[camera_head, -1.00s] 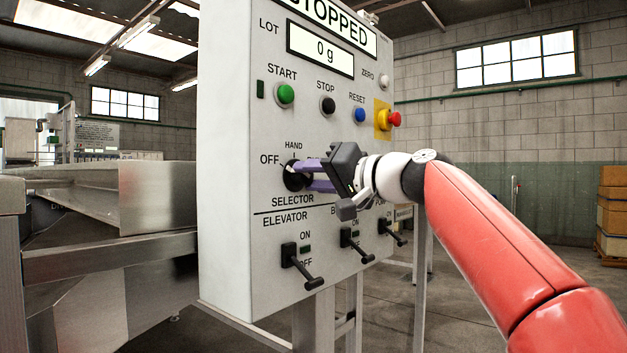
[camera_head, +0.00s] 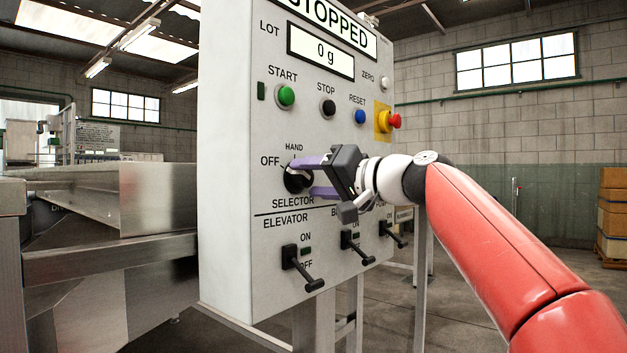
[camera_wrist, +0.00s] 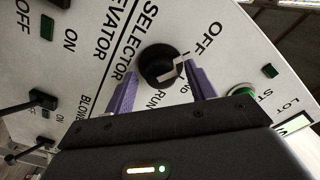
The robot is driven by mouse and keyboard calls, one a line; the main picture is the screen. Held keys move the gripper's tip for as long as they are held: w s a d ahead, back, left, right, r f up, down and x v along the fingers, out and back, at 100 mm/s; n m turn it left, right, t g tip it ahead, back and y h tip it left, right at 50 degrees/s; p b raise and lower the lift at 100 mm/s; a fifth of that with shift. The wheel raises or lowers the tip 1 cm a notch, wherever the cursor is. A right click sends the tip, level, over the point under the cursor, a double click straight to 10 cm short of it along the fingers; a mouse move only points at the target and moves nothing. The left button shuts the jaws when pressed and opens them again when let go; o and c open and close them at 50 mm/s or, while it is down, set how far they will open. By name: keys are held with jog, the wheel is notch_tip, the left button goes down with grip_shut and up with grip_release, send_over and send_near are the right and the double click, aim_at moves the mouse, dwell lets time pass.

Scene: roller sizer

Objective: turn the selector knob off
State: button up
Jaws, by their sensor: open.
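The black selector knob (camera_head: 297,180) is on the front of the grey control panel (camera_head: 228,215), above the SELECTOR label and beside the OFF and HAND marks. In the wrist view the round knob (camera_wrist: 160,64) shows with a pale pointer line, partly hidden by my gripper's finger. My gripper (camera_head: 303,176) is open, with purple fingers on either side of the knob. I cannot tell whether they touch it. In the wrist view my gripper (camera_wrist: 160,85) has one finger left and one right of the knob. The exact pointer setting is hard to tell.
Above are the START (camera_head: 286,95), STOP (camera_head: 328,107) and RESET (camera_head: 360,115) buttons and a red emergency stop (camera_head: 394,120). Black toggle levers (camera_head: 302,266) stick out below my gripper. The display reads STOPPED. A metal trough (camera_head: 150,195) stands left of the panel.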

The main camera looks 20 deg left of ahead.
jog(key=b+v, duration=0.2)
jog(key=v, duration=0.5)
jog(key=shift+d, duration=0.3)
jog(key=shift+s, duration=0.1)
jog(key=s+d+f+m+h, duration=0.2)
jog(key=s+d+f+h, duration=0.55)
jog(key=f, duration=0.75)
jog(key=s+d+f+m+g+h, duration=0.1)
jog(key=s+d+f+h, duration=0.3)
jog(key=s+d+f, duration=0.9)
jog(key=s+d+f+m+h, duration=0.2)
jog(key=s+d+f+h, duration=0.3)
jog(key=f, duration=1.3)
notch_tip(320, 180, up, 13)
jog(key=p, duration=1.3)
jog(key=shift+w+d, duration=0.35)
